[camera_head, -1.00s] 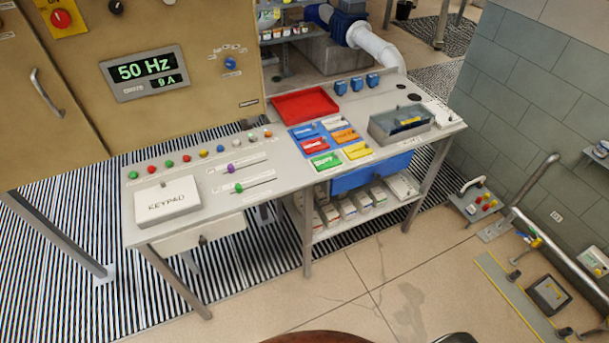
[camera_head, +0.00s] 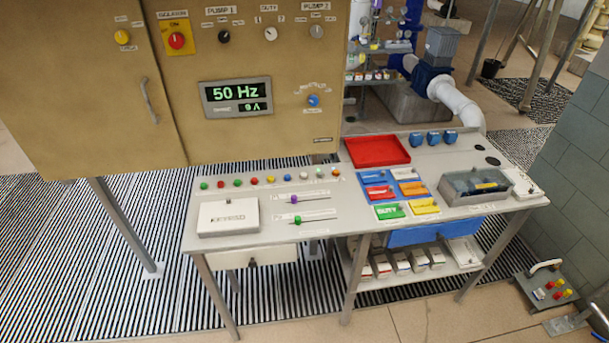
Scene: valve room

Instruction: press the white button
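The white button (camera_head: 303,175) is a small round knob in the row of coloured buttons along the back left of the grey desk (camera_head: 250,250). Neither of my grippers is in view.
A white keypad box (camera_head: 228,217) and two sliders with purple (camera_head: 294,199) and green (camera_head: 298,220) knobs lie in front of the buttons. A tan cabinet (camera_head: 260,135) rises behind them. A red tray (camera_head: 378,151) is to the right. The space above the buttons is free.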

